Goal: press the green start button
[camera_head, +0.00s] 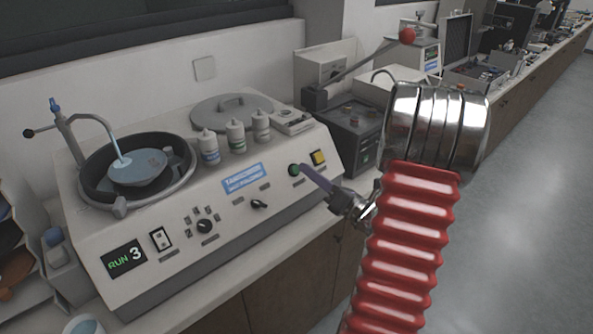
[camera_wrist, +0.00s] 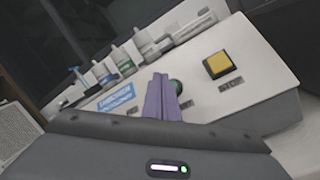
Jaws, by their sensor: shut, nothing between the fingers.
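The green start button (camera_head: 293,170) is on the sloped front panel of the white machine, left of a yellow square button. My gripper (camera_head: 304,168) is shut and empty, its purple fingers reaching from the right with the tips at the green button. In the wrist view the shut fingers (camera_wrist: 162,90) cover the button's left part, and its right edge (camera_wrist: 177,86) shows beside them. I cannot tell whether the tips touch the button or whether it is pushed in.
The yellow button (camera_head: 319,157) is close to the right of the fingertips; it also shows in the wrist view (camera_wrist: 218,64). Knobs (camera_head: 205,226) and a switch (camera_head: 160,239) are further left. Several bottles (camera_head: 236,136) stand behind the panel. A press with a red-balled lever (camera_head: 407,36) is behind right.

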